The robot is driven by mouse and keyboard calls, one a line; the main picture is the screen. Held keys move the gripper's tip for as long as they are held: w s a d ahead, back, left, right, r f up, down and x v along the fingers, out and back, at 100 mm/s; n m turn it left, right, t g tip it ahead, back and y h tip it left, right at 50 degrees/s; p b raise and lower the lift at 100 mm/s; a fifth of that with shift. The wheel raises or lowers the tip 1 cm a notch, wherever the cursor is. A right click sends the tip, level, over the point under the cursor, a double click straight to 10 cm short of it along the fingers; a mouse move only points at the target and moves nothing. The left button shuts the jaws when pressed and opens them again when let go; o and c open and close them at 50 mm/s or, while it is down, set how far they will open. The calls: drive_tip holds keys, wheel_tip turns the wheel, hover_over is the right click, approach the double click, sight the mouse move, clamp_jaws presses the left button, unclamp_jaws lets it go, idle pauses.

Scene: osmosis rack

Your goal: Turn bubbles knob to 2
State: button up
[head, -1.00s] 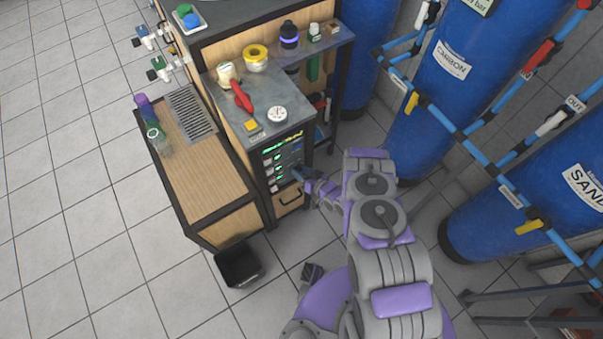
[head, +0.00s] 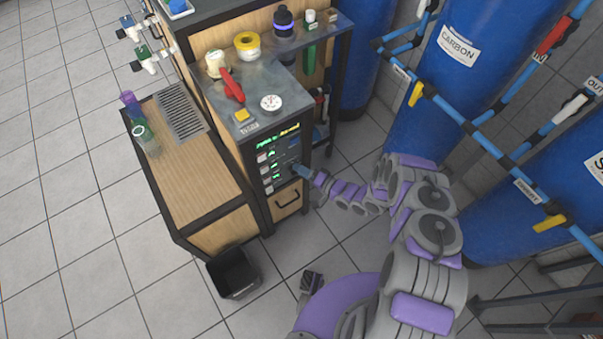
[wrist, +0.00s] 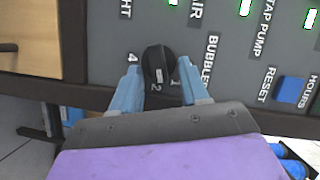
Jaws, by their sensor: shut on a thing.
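The black bubbles knob (wrist: 158,60) sits on the grey control panel, which shows rotated in the wrist view. The digits 4, 2 and 1 and the word BUBBLES are printed around it. A small pale mark on the knob's lower part faces roughly toward the 2; its exact setting is hard to tell. My gripper (wrist: 159,68) has one blue finger on each side of the knob and is shut on it. In the head view my gripper (head: 300,170) is at the front panel (head: 280,157) of the cabinet, and hides the knob.
A blue reset button (wrist: 291,90) and other labelled controls lie right of the knob in the wrist view. A drawer (head: 288,203) is below the panel. A black bin (head: 233,272) stands on the floor. Blue tanks (head: 440,90) and pipes stand close on the right.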

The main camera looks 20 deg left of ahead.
drive_tip(key=shift+w+d+f+m, duration=0.2)
drive_tip(key=shift+m, duration=0.5)
drive_tip(key=shift+y, duration=0.3)
drive_tip(key=o, duration=0.7)
drive_tip(key=shift+f, duration=0.1)
drive_tip(key=shift+s, duration=0.1)
drive_tip(key=f+p+v, duration=0.1)
drive_tip(key=p+v, duration=0.1)
drive_tip(key=v, duration=1.5)
drive_tip(key=shift+d+r, duration=0.2)
drive_tip(key=shift+r, duration=0.2)
